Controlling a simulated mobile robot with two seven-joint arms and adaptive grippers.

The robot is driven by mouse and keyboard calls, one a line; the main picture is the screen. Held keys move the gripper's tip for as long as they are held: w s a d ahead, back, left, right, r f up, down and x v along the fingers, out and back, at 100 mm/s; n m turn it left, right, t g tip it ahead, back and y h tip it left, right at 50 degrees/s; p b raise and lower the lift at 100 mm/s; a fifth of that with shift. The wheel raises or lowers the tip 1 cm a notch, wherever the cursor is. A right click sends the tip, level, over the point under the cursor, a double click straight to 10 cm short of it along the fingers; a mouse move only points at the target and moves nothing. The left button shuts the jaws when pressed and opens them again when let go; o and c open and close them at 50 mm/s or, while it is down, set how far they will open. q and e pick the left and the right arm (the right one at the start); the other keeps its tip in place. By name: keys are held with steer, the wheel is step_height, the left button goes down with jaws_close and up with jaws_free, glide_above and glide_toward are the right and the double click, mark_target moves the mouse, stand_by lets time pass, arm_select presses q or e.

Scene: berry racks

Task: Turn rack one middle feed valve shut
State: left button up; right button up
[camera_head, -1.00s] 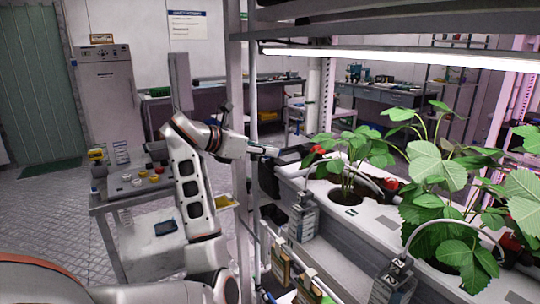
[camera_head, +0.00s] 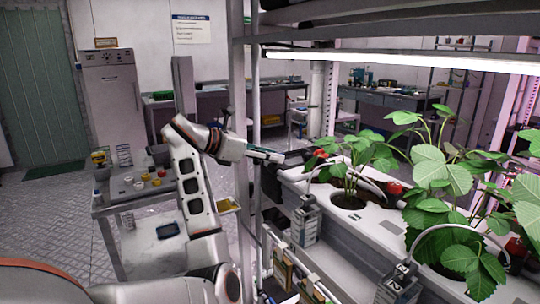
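A small red part (camera_head: 320,154) shows just beyond the fingertips, partly behind leaves. I cannot tell whether it is a valve handle or a berry, or whether the fingers touch it. Another red part (camera_head: 394,188) sits farther right along the trough. I cannot clearly identify the middle feed valve. My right gripper is out of view.
Leafy plants (camera_head: 452,170) stand in the trough, with pale hoses and grey clip-on boxes (camera_head: 305,220) along its front. A rack post (camera_head: 238,90) stands close to my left arm. A side table (camera_head: 140,200) with small jars is at left. Open floor lies beyond.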

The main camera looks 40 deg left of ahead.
arm_select(q)
steer(key=shift+r, duration=0.1)
steer(key=shift+s+a, duration=0.1)
steer(key=shift+s, duration=0.05)
steer(key=v, duration=1.1)
steer(key=shift+s+r, duration=0.15)
steer(key=shift+s, duration=0.1)
steer(key=shift+a, duration=0.15)
